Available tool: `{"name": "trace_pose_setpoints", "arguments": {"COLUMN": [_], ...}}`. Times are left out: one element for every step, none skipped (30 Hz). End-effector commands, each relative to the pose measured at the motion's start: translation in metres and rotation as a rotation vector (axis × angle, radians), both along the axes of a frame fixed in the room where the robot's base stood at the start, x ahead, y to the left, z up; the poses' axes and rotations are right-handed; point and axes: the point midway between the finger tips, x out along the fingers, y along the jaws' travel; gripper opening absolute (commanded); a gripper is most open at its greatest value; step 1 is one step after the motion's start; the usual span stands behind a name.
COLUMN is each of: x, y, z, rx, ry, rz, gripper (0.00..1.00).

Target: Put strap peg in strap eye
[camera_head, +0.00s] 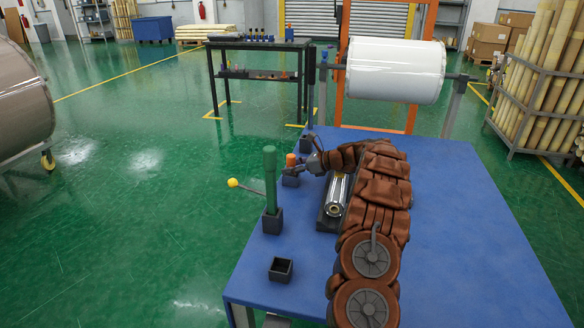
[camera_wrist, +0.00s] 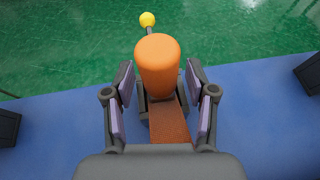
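An orange round-topped peg (camera_head: 290,160), which I take for the strap peg, stands in a small black holder (camera_head: 290,180) near the table's left edge. My gripper (camera_head: 308,168) is at its right side. In the wrist view the orange peg (camera_wrist: 158,66) lies between my two fingers (camera_wrist: 160,90), with gaps on both sides. My gripper is open and not closed on it. A rust-brown strip (camera_wrist: 170,124) runs from below the peg's top toward my palm. I cannot tell which part is the strap eye. An empty black square holder (camera_head: 280,269) sits nearer the front.
A green peg (camera_head: 270,178) stands in another black holder on the blue table (camera_head: 470,220). A yellow ball (camera_head: 233,183) on a rod sticks out past the left edge. A metal roller (camera_head: 337,193) lies beside my arm. A white wrapped roll (camera_head: 395,70) hangs behind. The table's right side is clear.

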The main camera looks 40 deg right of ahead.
Motion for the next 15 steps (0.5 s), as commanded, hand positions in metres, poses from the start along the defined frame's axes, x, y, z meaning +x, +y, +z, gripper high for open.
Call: {"name": "trace_pose_setpoints", "arguments": {"x": [0.000,0.000,0.000,0.000,0.000,0.000,0.000,0.000,-0.002,-0.004,-0.006,-0.010,-0.013,-0.017,-0.023], "y": [0.000,0.000,0.000,0.000,0.000,0.000,0.000,0.000,-0.001,-0.003,-0.005,-0.007,-0.010,-0.012,-0.016], "z": [0.000,0.000,0.000,0.000,0.000,0.000,0.001,0.002,0.003,0.005,0.006,0.009,0.011,0.013,0.016], "rx": [0.000,0.000,0.000,0.000,0.000,0.000,0.000,-0.001,-0.001,-0.001,-0.001,0.000,0.000,-0.001,-0.001], "ry": [0.000,0.000,0.000,0.000,0.000,0.000,0.000,-0.001,-0.001,-0.002,-0.002,-0.003,-0.003,-0.002,-0.003], "rz": [0.000,0.000,0.000,0.000,0.000,0.000,0.000,-0.001,-0.001,-0.001,-0.001,-0.001,-0.001,-0.001,-0.002], "gripper": [0.56,0.56,0.56,0.56,0.56,0.56,0.56,0.56,0.56,0.56,0.56,0.56,0.56,0.56,0.56]}}
